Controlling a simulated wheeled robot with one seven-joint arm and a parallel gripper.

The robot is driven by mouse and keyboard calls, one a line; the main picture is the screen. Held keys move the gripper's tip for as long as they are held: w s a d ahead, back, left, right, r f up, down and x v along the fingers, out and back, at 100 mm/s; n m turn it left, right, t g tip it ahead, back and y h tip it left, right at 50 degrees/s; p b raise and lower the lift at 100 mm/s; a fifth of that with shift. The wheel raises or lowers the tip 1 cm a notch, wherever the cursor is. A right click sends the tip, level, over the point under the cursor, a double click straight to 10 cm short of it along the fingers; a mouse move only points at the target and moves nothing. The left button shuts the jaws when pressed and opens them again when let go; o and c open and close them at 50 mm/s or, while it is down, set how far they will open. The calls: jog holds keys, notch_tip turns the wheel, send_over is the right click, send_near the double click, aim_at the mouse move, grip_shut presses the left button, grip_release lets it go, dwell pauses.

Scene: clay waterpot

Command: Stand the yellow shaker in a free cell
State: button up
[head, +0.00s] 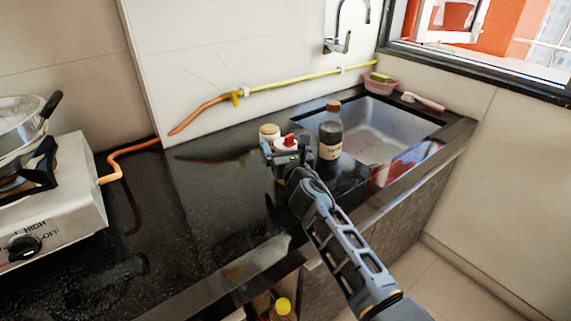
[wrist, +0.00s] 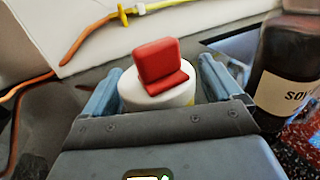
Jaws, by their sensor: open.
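A round white container top with a red flip lid (wrist: 163,62) stands between my gripper's fingers in the wrist view. A small trace of yellow shows low on its right side, so it may be the yellow shaker; its body is mostly hidden. It also shows in the head view as a white top with a red cap (head: 288,142). My gripper (wrist: 160,80) is open, with one finger on each side of it. Whether the fingers touch it I cannot tell. No container with cells can be made out.
A dark soy sauce bottle (head: 330,138) stands close on the right, also in the wrist view (wrist: 285,75). A tan-lidded jar (head: 269,131) is just behind. The sink (head: 385,128) lies right, the stove (head: 50,205) left.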

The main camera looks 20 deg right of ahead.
jog(key=c, duration=1.1)
jog(key=shift+r, duration=0.15)
